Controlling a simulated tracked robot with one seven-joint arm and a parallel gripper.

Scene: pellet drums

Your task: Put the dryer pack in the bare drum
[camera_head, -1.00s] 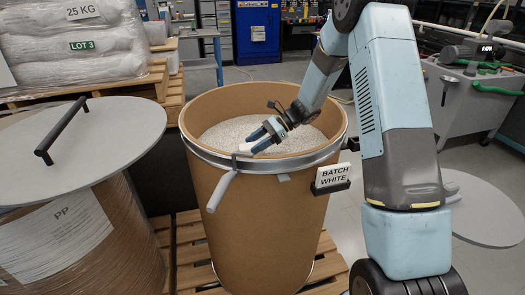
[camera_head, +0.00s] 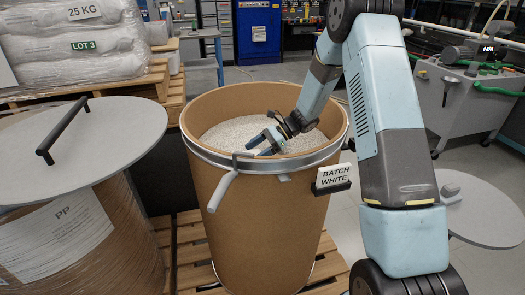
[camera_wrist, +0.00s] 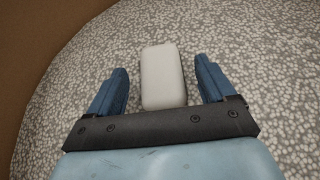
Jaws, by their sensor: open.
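The dryer pack (camera_wrist: 162,78) is a small, pale, rounded block. In the wrist view it lies on the pellets, between and ahead of the fingers, with a gap on each side. My gripper (camera_head: 262,143) is open inside the bare drum (camera_head: 262,215), just inside its near rim. The drum is plain brown cardboard with a metal ring and holds pale speckled pellets (camera_head: 228,132). In the head view I cannot clearly make out the pack by the fingers.
A film-wrapped drum marked PP (camera_head: 70,235) stands at left under a grey lid (camera_head: 90,150) with a black handle. A BATCH WHITE sign (camera_head: 333,176) is on the open drum's right side. Another grey lid (camera_head: 485,205) lies at right. White sacks (camera_head: 75,40) stand behind left.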

